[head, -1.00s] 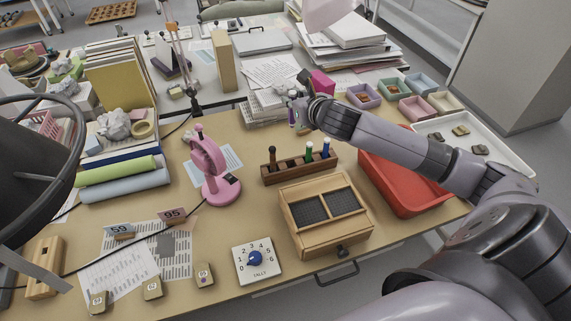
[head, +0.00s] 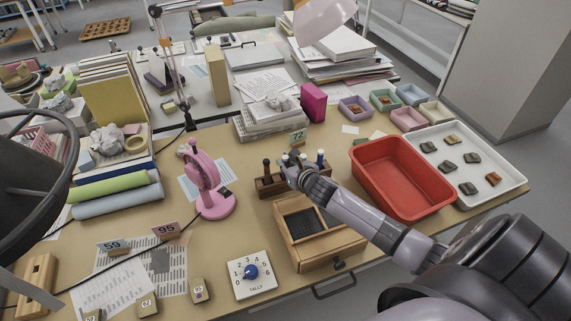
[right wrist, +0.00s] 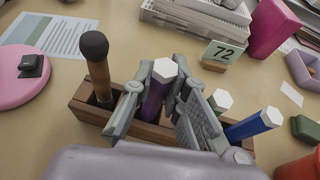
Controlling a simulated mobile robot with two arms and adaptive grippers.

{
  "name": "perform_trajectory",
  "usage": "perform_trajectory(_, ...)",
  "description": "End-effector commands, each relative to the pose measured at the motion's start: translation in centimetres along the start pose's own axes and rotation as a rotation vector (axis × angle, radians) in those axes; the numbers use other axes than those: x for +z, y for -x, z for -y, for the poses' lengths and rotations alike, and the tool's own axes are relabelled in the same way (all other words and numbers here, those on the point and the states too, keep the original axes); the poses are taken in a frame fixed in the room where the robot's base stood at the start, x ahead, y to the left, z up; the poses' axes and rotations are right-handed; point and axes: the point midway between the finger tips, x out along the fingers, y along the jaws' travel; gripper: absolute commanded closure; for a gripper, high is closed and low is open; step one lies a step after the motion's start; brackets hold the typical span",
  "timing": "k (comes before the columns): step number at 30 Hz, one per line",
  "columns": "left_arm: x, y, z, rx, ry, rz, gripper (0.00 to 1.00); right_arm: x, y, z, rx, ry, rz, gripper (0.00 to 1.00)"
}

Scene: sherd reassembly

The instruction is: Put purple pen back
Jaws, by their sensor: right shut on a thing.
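The purple pen (right wrist: 158,90) has a white hexagonal cap and stands about upright between the fingers of my right gripper (right wrist: 168,108) in the right wrist view. The gripper is shut on it. The pen is at the wooden pen rack (right wrist: 88,104), in line with the other items; its lower end is hidden, so I cannot tell how deep it sits. In the head view my right gripper (head: 291,164) is over the rack (head: 270,184) and hides much of it. My left gripper is not in view.
The rack also holds a dark-knobbed wooden tool (right wrist: 97,62), a green pen (right wrist: 220,101) and a blue pen (right wrist: 254,124). A wooden box (head: 312,252) is in front, a red tray (head: 398,207) to the right, a pink stand (head: 208,182) to the left. A number 72 card (right wrist: 220,54) stands behind.

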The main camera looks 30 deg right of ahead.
Motion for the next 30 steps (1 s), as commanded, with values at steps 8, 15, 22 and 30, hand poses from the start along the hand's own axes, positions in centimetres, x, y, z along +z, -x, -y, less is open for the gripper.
perform_trajectory(8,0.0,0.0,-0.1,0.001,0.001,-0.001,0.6,-0.5,-0.2,0.0,0.0,0.001,0.001,1.0)
perform_trajectory(15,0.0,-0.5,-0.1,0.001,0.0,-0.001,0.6,-1.1,-0.5,0.0,0.0,0.002,0.001,1.0)
perform_trajectory(22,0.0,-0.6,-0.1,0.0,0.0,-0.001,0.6,-1.4,-0.6,0.0,0.0,0.0,0.001,0.81)
perform_trajectory(30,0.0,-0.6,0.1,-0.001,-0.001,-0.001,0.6,-1.4,-0.6,0.0,0.0,0.0,0.0,0.66)
